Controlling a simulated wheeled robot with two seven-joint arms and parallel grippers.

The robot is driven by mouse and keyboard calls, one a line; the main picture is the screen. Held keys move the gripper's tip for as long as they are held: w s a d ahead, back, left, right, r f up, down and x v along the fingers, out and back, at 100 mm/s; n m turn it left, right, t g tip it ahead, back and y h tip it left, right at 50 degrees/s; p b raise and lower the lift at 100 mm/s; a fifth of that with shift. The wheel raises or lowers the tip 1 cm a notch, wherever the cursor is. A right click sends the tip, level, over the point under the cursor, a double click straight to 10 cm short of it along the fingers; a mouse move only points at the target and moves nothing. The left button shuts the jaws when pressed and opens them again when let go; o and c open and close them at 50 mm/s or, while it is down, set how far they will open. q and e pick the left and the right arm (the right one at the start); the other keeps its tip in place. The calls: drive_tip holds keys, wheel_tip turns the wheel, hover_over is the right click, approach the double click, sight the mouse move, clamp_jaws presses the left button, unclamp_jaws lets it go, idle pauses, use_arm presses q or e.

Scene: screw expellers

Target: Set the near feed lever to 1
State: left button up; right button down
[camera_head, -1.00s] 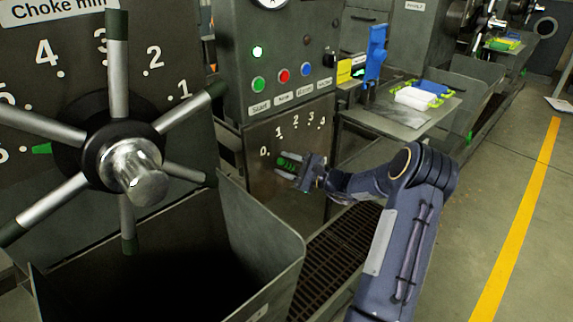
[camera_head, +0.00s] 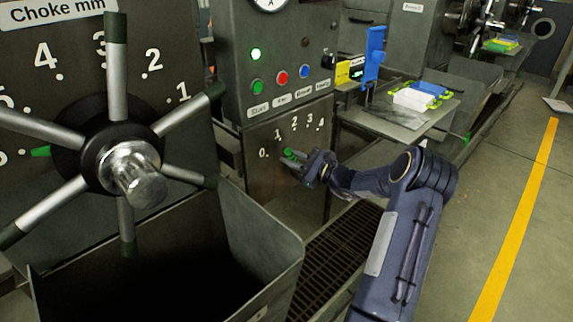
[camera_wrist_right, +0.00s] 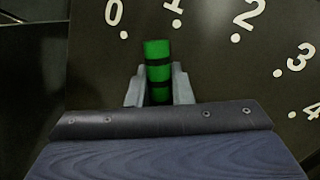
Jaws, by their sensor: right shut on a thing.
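The near feed lever's green handle with black bands (camera_head: 292,154) stands out from the dark scale plate (camera_head: 257,178), marked 0 to 4. My right gripper (camera_head: 297,163) is shut on this handle. In the right wrist view the handle (camera_wrist_right: 158,62) sits between the two grey fingers (camera_wrist_right: 159,88), and its tip shows between the 0 and the 1 marks. The lever's pivot and lower part are hidden behind my gripper. My left gripper is not in view.
A large spoked choke wheel (camera_head: 130,165) and an open metal bin (camera_head: 262,245) stand at the left. Buttons (camera_head: 282,77) sit above the scale. A side table (camera_head: 440,118) with a white and blue item is at the right, with a floor grate (camera_head: 335,250) below.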

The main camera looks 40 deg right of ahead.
drive_tip(key=shift+d+r+m, duration=0.2)
drive_tip(key=shift+d+m, duration=0.25)
drive_tip(key=shift+m, duration=0.05)
drive_tip(key=c, duration=1.3)
unclamp_jaws()
drive_tip(key=b+v, duration=0.1)
drive_tip(key=v, duration=0.6)
drive_tip(key=shift+s+b, duration=0.3)
drive_tip(key=shift+s, duration=0.1)
